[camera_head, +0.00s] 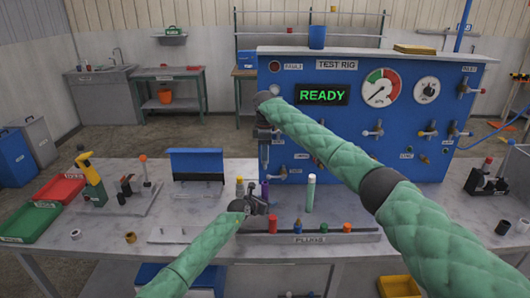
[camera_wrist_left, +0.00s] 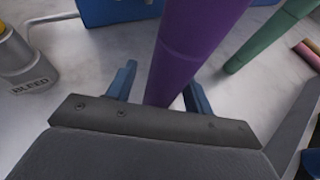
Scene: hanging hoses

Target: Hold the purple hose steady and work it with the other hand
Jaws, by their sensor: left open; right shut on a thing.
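The purple hose (camera_head: 265,189) shows as a short upright stretch at the front of the test rig. In the left wrist view the purple hose (camera_wrist_left: 190,45) runs down between the two blue fingers of my left gripper (camera_wrist_left: 160,92). That gripper (camera_head: 258,204) is open around the hose, low over the bench. My right gripper (camera_head: 266,133) is above it, in front of the rig, shut on what appears to be the upper part of the purple hose. The grip itself is hidden by the gripper and arm.
A pale green hose (camera_head: 311,193) stands to the right, also in the left wrist view (camera_wrist_left: 268,38). A grey BLEED fitting (camera_wrist_left: 27,68) is close on the left. Coloured plugs (camera_head: 298,226) line the PLUGS tray (camera_head: 345,238). The blue test rig (camera_head: 300,165) reads READY.

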